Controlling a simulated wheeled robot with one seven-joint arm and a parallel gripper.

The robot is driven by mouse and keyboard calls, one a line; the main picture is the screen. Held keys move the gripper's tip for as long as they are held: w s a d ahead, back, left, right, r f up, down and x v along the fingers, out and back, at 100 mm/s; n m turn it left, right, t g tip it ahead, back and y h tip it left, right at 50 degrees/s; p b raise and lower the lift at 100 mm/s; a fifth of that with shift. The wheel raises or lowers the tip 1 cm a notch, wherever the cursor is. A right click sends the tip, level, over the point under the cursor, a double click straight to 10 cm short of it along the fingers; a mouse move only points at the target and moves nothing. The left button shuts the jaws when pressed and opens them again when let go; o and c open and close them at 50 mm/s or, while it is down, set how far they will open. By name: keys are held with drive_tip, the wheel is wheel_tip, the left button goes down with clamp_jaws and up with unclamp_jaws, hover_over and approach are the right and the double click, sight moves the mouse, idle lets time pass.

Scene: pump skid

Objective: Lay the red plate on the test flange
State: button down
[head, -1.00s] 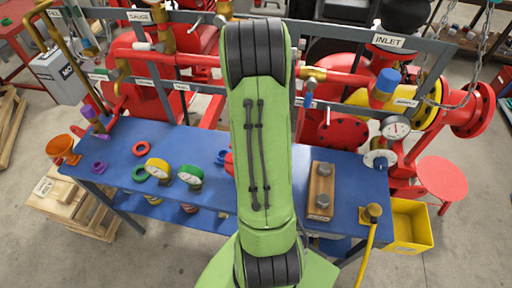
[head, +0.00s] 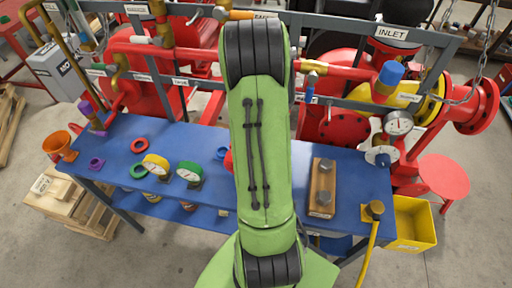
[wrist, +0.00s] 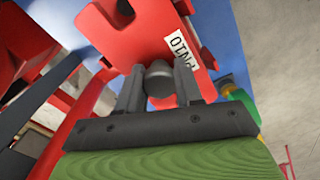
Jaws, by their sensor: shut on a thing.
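In the wrist view my gripper (wrist: 160,88) is shut on a round grey knob (wrist: 159,79) of the red plate (wrist: 135,38). The plate carries a white label that seems to read PN10, upside down here, and has a dark hole near one corner. It is off the bench as far as I can tell. I cannot tell for sure which part is the test flange; a pale grey flange (head: 380,157) stands at the bench's right end, below a gauge.
The blue bench (head: 270,205) holds a wooden block with bolts (head: 322,188), two gauges (head: 188,172) and coloured rings (head: 139,146). Behind it are red pipes and a grey frame (head: 340,108). A yellow bin (head: 410,222) and red round stool (head: 443,177) stand right.

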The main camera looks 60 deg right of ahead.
drive_tip(key=shift+f+b, duration=0.5)
drive_tip(key=shift+f, duration=0.1)
drive_tip(key=c, duration=0.7)
unclamp_jaws()
drive_tip(key=shift+o, duration=0.2)
wheel_tip(320, 180, up, 16)
drive_tip(key=p, duration=0.2)
drive_tip(key=shift+f, duration=0.1)
